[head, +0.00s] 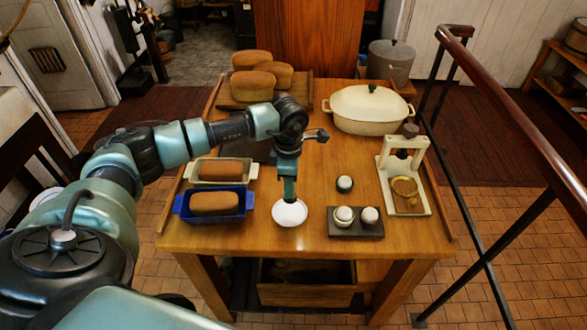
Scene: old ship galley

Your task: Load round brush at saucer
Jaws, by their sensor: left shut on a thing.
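The white saucer (289,214) lies on the wooden table near its front edge, left of the dark tray. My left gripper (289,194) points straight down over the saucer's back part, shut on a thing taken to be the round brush. The held thing is mostly hidden by the gripper, and its bristles cannot be made out. I cannot tell whether it touches the saucer. My right gripper is not in view.
Loaf tins, one blue (182,206) and one cream (189,173), stand left of the saucer. A press (419,148), an oval casserole (368,110) and loaves (253,86) stand beyond.

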